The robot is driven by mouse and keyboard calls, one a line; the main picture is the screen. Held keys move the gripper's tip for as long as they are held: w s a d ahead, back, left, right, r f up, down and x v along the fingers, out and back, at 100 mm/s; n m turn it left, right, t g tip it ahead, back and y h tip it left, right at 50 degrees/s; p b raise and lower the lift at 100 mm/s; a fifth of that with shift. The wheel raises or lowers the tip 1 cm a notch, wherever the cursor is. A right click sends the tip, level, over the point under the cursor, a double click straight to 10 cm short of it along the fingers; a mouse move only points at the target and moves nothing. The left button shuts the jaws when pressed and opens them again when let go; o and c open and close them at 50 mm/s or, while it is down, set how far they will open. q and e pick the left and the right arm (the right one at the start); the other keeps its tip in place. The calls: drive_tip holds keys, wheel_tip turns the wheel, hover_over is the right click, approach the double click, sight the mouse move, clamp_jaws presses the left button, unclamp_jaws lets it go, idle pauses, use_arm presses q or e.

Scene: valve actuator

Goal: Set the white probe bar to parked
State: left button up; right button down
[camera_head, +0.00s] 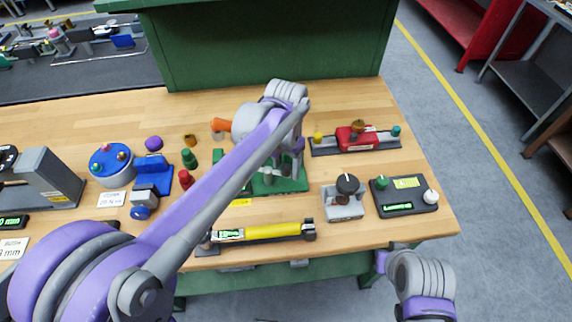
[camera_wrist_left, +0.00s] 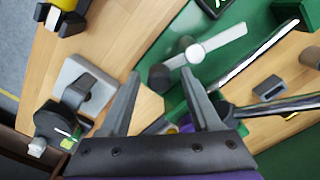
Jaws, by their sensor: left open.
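The pale grey-white bar (camera_wrist_left: 218,40) lies slanted over a green base plate (camera_wrist_left: 262,62) in the left wrist view, with a round grey pivot partway along it. A dark round knob (camera_wrist_left: 158,77) is at its lower left end. My left gripper (camera_wrist_left: 160,73) is open, its two fingertips on either side of the knob in the picture. I cannot tell whether they touch it. In the head view my left gripper (camera_head: 298,168) is over the green plate (camera_head: 262,187), and the bar is not clear there. My right arm shows at lower right, its gripper out of view.
A yellow cylinder unit (camera_head: 272,231) lies at the front edge. A grey block with a dark knob (camera_head: 344,205) and a black box (camera_head: 404,196) stand to the right. A red slider unit (camera_head: 357,138) is behind. Small coloured pegs stand left of the plate.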

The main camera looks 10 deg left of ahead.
use_arm(q)
wheel_tip(320, 180, up, 11)
drive_tip(key=shift+p, duration=0.3)
use_arm(e)
drive_tip(key=shift+w+r, duration=0.15)
drive_tip(key=shift+r, duration=0.3)
use_arm(q)
drive_tip(key=shift+f, duration=0.1)
